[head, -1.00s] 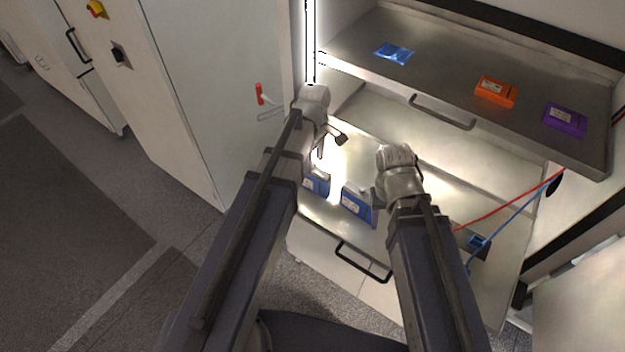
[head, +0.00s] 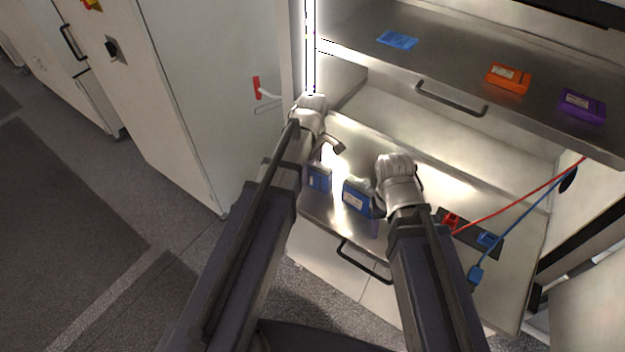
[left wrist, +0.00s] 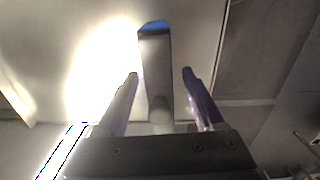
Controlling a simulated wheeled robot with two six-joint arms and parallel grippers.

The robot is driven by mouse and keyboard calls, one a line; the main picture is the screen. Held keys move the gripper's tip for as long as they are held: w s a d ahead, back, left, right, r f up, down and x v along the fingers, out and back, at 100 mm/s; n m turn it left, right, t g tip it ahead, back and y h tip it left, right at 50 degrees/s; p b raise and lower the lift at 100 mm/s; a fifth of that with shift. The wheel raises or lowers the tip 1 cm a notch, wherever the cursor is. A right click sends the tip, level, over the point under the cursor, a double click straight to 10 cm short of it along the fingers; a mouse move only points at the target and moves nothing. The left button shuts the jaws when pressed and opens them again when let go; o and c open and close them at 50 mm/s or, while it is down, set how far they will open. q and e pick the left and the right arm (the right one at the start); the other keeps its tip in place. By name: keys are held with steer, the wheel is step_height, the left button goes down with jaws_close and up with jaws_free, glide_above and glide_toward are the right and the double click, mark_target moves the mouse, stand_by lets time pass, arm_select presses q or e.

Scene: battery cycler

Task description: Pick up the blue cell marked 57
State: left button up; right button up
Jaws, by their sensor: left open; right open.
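Two blue cells stand on the lower drawer in the head view: a left one (head: 319,178) and a right one (head: 356,194). Their labels are too small to read, so I cannot tell which is marked 57. My left gripper (head: 327,153) is open just above the left cell. In the left wrist view a cell with a blue end and grey face (left wrist: 154,45) lies between and beyond the spread fingers of that gripper (left wrist: 160,74), with gaps on both sides. My right gripper (head: 379,204) is open beside the right cell; its fingers are mostly hidden.
The upper shelf (head: 450,62) holds a flat blue item (head: 398,41), an orange cell (head: 508,78) and a purple cell (head: 582,105). Red and blue cables with a red clip (head: 451,222) and a blue clip (head: 487,240) lie right. A drawer handle (head: 364,262) sticks out in front.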

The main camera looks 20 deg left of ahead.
arm_select(q)
jaws_close()
stand_by(0.6)
stand_by(0.8)
